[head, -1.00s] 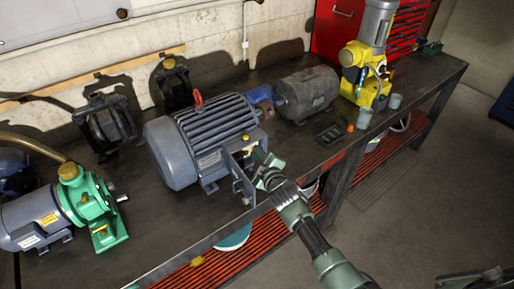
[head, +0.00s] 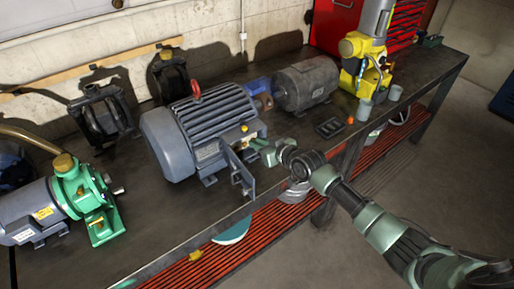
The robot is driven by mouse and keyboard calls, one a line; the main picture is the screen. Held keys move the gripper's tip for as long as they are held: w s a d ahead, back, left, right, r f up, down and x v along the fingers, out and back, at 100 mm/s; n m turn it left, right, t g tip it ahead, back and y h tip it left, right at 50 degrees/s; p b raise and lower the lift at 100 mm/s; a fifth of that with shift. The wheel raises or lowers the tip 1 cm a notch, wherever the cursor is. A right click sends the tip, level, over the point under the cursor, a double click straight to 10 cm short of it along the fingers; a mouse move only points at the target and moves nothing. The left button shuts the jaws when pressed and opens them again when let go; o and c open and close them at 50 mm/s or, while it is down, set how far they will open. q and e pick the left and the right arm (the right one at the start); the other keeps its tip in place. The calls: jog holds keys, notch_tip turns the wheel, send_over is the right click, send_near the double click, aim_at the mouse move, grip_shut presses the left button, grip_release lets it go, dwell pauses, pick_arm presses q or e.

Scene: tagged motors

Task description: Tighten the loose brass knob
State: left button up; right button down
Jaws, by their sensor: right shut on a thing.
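A large blue-grey motor (head: 181,137) stands on the bench with a flat metal plate (head: 236,173) at its front right side. A small brass knob (head: 244,128) shows on the motor, above the plate. My right gripper (head: 258,146) is at the upper end of the plate, shut on what seems to be another brass knob there. The fingers hide nearly all of the held piece, so its seating cannot be seen. My left gripper is not in view.
A green pump with a grey motor (head: 75,190) stands at left. A smaller grey motor (head: 306,90), a yellow machine (head: 362,58) and grey cups (head: 364,110) stand at right. The dark bench (head: 135,245) has free room at the front left.

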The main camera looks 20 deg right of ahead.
jog(key=shift+d+f+m+g+y+b, duration=0.15)
jog(key=shift+m+y+b, duration=0.95)
jog(key=shift+b, duration=1.55)
jog(key=shift+d+f+m+g+y+b, duration=0.1)
jog(key=shift+f+m+y+b, duration=0.35)
jog(key=shift+m+b, duration=1.6)
jog(key=shift+d+f+m+g+y+b, duration=0.1)
jog(key=shift+m+y+b, duration=0.75)
jog(key=shift+b, duration=2.35)
jog(key=c, duration=1.7)
grip_release()
jog(key=shift+r, duration=0.1)
jog(key=shift+s+d+r, duration=0.1)
jog(key=shift+d+r, duration=0.05)
jog(key=shift+r, duration=0.1)
jog(key=shift+s+d, duration=0.1)
jog(key=b+v, duration=0.2)
jog(key=v, duration=0.5)
jog(key=shift+s+d, duration=0.2)
jog(key=shift+s, duration=0.05)
